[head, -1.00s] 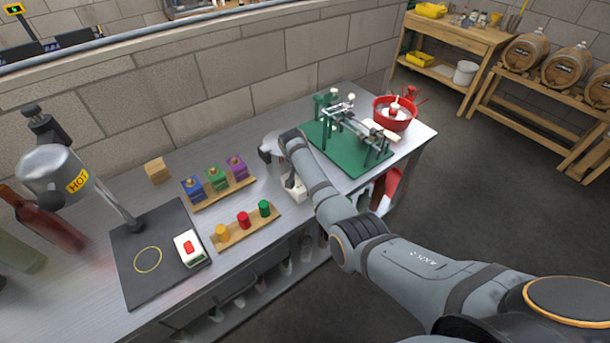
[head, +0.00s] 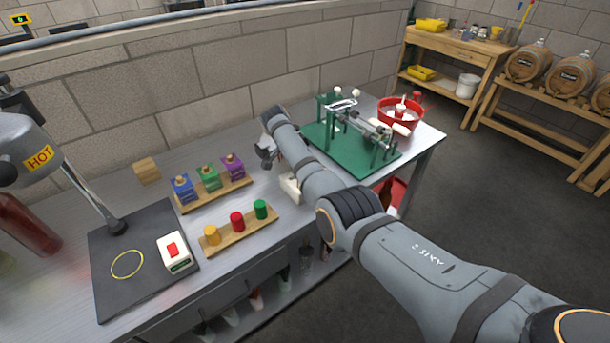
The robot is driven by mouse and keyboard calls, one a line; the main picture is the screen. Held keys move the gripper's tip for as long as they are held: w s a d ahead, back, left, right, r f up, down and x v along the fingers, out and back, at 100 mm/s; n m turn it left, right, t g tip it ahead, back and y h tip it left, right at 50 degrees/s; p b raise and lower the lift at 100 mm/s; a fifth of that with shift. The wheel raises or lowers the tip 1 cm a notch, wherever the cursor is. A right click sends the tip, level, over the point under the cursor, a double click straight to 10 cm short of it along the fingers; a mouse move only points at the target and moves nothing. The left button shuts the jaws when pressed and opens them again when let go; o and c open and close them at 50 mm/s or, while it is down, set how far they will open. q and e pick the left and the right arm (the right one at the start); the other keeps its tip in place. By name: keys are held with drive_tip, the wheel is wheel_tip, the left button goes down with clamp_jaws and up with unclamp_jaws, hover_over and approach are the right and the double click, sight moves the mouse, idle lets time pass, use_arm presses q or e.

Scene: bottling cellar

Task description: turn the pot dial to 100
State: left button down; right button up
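A red pot (head: 400,115) with white contents stands at the far right end of the grey bench, behind the green press. No dial or number scale can be made out on it from here. My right gripper (head: 264,157) is above the bench, right of the purple block and left of the green press, well apart from the red pot. Its fingers are small and partly hidden by my wrist, so their opening is unclear. A small white object (head: 290,188) on the bench is partly covered by my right forearm. My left gripper is out of view.
A green press (head: 352,140) stands between my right arm and the pot. Racks with coloured blocks (head: 208,178) and coloured cylinders (head: 237,222) lie left of it. A heat lamp (head: 25,150) overhangs a dark plate (head: 110,290). A block wall runs behind the bench.

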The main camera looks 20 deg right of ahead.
idle(0.5)
drive_tip(key=o, duration=1.1)
drive_tip(key=shift+o, duration=0.2)
drive_tip(key=shift+r, duration=0.1)
drive_tip(key=v, duration=1.1)
drive_tip(key=shift+a+r, duration=0.2)
drive_tip(key=shift+r, duration=0.2)
